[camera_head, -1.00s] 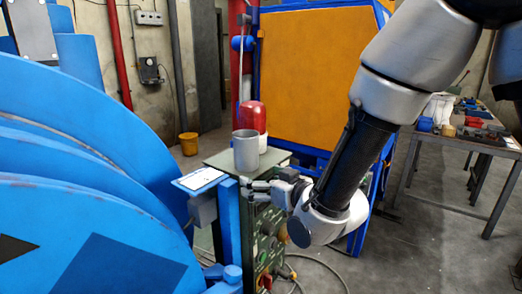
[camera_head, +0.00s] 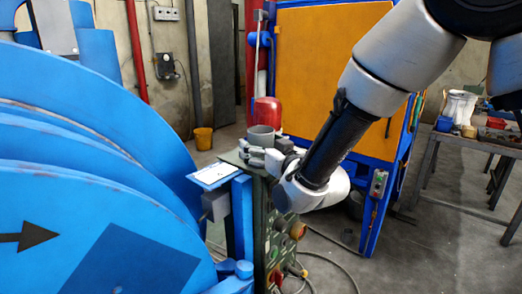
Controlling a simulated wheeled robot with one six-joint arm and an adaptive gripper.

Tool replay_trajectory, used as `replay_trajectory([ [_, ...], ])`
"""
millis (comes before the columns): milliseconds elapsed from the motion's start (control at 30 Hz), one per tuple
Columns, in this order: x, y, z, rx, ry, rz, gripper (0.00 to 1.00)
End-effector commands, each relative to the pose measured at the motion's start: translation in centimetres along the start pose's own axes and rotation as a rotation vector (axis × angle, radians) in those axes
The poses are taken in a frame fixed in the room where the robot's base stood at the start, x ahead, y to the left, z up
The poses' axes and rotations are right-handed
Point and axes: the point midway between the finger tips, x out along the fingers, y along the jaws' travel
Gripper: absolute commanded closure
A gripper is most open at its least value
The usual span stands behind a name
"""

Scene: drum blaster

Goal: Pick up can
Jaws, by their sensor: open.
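My gripper (camera_head: 257,156) is open at the can's height, reaching in from the right. Its fingers cover the lower part of the can in this view. I cannot tell whether they touch the can or how far they reach around it.
The large blue drum machine (camera_head: 80,190) fills the left, with a small sloped panel (camera_head: 213,174) beside the cabinet. An orange-panelled blue booth (camera_head: 315,75) is behind. A cluttered workbench (camera_head: 470,142) stands at right.

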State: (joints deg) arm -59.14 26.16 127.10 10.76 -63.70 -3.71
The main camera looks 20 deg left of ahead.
Motion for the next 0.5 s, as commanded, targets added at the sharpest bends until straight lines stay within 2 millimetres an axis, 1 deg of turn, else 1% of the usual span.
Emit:
replay_trajectory([
  [167,0.01,0.00,0.02,0.000,0.000,0.000,0.15],
  [200,0.01,0.00,0.02,0.000,0.000,0.000,0.22],
  [367,0.00,-0.01,0.02,0.000,-0.001,0.000,0.51],
  [400,0.00,-0.01,0.02,0.000,-0.001,0.000,0.58],
  [467,-0.01,-0.01,0.02,0.000,-0.001,0.000,0.69],
  [500,-0.01,-0.01,0.02,0.000,-0.001,0.000,0.72],
])
